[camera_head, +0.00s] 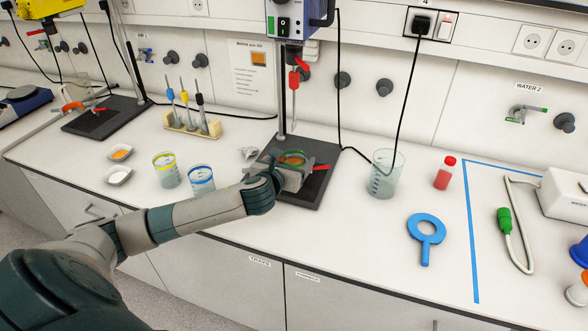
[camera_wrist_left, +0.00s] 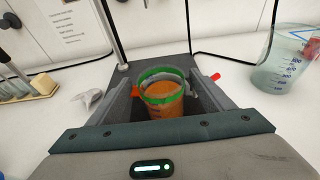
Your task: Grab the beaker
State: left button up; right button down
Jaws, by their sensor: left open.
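A beaker with a green rim and orange contents (camera_head: 292,158) stands on the black base of a stand. In the left wrist view this beaker (camera_wrist_left: 163,103) is between the two fingers of my left gripper (camera_wrist_left: 165,84). The fingers are apart, one on each side of it; I cannot tell whether either touches the glass. In the head view my left gripper (camera_head: 296,172) hides most of the beaker. My right gripper is not in view.
The stand's black base (camera_head: 308,196) has an upright rod. A large clear beaker (camera_head: 384,176) stands to its right, near a red bottle (camera_head: 444,175) and a blue ring (camera_head: 427,229). Yellow-rimmed (camera_head: 166,172) and blue-rimmed (camera_head: 201,182) beakers stand to the left, near a pipette rack (camera_head: 190,126).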

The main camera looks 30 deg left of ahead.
aim_at(297, 155)
pick_arm(q)
jog(key=p+x, duration=0.1)
jog(key=x, duration=0.2)
jog(key=shift+w, duration=0.3)
jog(key=shift+w+a+f+p, duration=0.15)
jog(key=shift+w+f+p, duration=0.15)
jog(key=shift+w, duration=0.25)
jog(key=shift+r, duration=0.1)
jog(key=c, duration=1.4)
